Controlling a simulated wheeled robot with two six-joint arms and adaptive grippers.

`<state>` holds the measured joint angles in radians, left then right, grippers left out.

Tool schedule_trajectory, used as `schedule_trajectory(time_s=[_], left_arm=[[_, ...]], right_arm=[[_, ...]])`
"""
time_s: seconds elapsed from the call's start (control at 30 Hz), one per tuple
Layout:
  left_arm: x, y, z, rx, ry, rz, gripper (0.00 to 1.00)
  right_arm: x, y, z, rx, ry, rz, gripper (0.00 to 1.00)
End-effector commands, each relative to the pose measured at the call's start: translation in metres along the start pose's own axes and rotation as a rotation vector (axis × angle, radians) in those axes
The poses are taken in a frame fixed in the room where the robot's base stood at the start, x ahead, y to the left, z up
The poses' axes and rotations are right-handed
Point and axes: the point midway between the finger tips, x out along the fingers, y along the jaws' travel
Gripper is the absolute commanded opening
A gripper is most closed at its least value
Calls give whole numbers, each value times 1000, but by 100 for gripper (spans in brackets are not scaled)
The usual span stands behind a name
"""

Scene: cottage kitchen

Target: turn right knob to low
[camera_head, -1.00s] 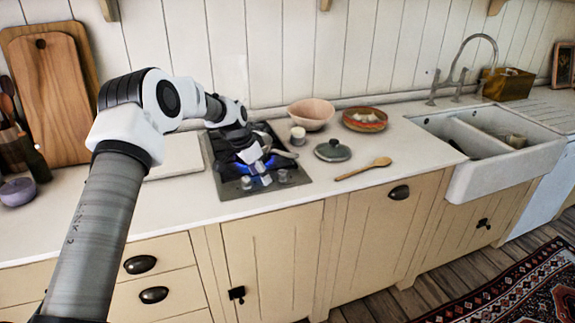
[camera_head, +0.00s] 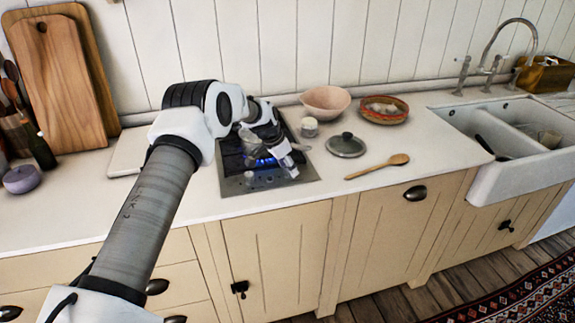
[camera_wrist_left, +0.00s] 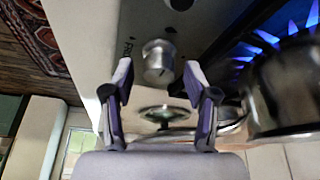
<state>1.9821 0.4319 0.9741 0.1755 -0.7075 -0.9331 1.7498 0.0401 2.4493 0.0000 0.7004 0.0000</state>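The steel right knob (camera_wrist_left: 158,62) stands on the hob's front panel in the left wrist view. My open left gripper (camera_wrist_left: 158,74) has a finger on either side of it, with gaps visible; I cannot tell how deep the fingers reach. In the head view the left gripper (camera_head: 287,162) is over the right front of the hob (camera_head: 268,181) and hides this knob. Another knob (camera_head: 249,178) shows to its left, and its dark edge is at the top of the wrist view. My right gripper is not in view.
A steel pan (camera_wrist_left: 285,90) is close beside the gripper, its handle near the right finger. Blue flames (camera_head: 263,163) burn on the hob. A lid (camera_head: 346,145) and wooden spoon (camera_head: 378,166) lie to the right. A bowl (camera_head: 325,102) stands behind.

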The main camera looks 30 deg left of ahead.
Motion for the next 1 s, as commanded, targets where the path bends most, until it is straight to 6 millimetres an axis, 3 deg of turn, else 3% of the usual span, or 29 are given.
schedule_trajectory(time_s=[0.03,0.13,0.17,0.67,1.0], left_arm=[[-1,0,0,0,1,0,37],[-1,0,0,0,0,0,1],[-1,0,0,0,0,1,0],[-1,1,0,-34,-2,-13,0],[-3,3,-1,-220,-4,-89,0]], right_arm=[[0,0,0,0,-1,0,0],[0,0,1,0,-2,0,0],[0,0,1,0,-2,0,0],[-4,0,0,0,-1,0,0],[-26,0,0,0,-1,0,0]])
